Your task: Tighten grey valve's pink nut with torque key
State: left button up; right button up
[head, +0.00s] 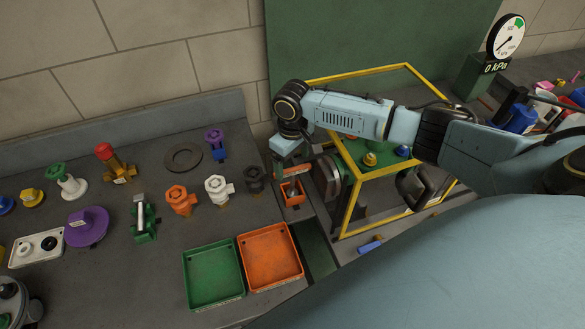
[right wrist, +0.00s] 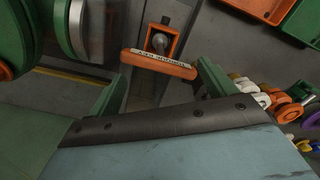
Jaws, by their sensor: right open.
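A dark grey valve (head: 255,180) stands at the right end of the row on the bench, beside the white valve (head: 218,188). I cannot make out a pink nut on it. My right gripper (head: 292,166) is open and points down above a small orange holder (head: 294,197) in the head view. My left gripper is not in view.
A green tray (head: 213,300) and an orange tray (head: 299,272) lie left of the holder. A yellow-framed cage (head: 348,210) stands close right of my gripper. Several other valves fill the left bench. A gauge (head: 506,36) reads 0 kPa.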

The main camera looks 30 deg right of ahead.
aim_at(292, 168)
jog(key=shift+f, duration=2.3)
grip_shut()
jog(key=shift+r+p, duration=0.7)
jog(key=shift+p, duration=0.15)
jog(key=shift+r, duration=2.9)
